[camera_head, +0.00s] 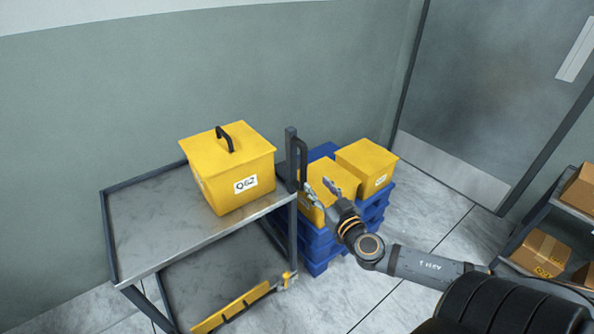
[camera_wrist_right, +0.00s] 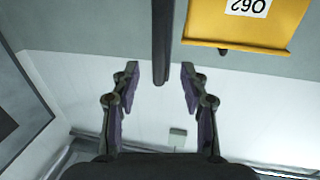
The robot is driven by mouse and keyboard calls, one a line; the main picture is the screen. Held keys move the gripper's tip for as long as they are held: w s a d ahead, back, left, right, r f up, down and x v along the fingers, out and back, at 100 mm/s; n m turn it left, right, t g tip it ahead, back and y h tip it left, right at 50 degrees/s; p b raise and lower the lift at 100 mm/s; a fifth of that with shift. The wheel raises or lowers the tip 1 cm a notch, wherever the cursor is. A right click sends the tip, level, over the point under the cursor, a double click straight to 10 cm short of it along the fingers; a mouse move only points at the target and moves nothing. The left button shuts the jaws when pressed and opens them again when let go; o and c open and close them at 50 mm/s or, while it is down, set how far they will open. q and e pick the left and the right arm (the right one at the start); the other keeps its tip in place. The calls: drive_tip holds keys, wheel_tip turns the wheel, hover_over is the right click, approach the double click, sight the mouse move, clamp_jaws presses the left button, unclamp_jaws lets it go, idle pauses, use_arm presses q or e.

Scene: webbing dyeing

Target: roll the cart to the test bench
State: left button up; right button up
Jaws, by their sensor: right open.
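The cart (camera_head: 150,225) has a grey metal top and a dark frame. A dark upright handle (camera_head: 302,160) rises at its right end. A yellow lidded box (camera_head: 215,185) labelled Q62 stands on the top; it also shows in the right wrist view (camera_wrist_right: 235,28). My right gripper (camera_head: 318,187) is open, close to the handle. In the right wrist view, the end of a dark bar, seemingly the handle (camera_wrist_right: 162,45), shows between the spread fingers (camera_wrist_right: 160,75), with gaps on both sides. My left gripper is not in view. I cannot make out a test bench.
Yellow boxes (camera_head: 367,160) sit on stacked blue pallets (camera_head: 320,250) just behind the cart's handle end. A grey door (camera_head: 490,80) is at the back right. A shelf with cardboard boxes (camera_head: 540,253) stands at the right edge. Tiled floor (camera_head: 410,215) is clear between.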

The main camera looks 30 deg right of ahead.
sight(305, 168)
drive_tip(key=w, duration=0.1)
drive_tip(key=w+b, duration=0.1)
drive_tip(key=w, duration=0.2)
drive_tip(key=shift+d, duration=0.35)
drive_tip(key=w, duration=0.3)
drive_tip(key=w+p, duration=0.1)
drive_tip(key=w, duration=0.1)
drive_tip(key=shift+w+d+r, duration=0.15)
drive_tip(key=shift+w+d, duration=0.05)
drive_tip(key=shift+d, duration=0.1)
drive_tip(key=shift+w, duration=0.4)
drive_tip(key=shift+f, duration=0.2)
clamp_jaws()
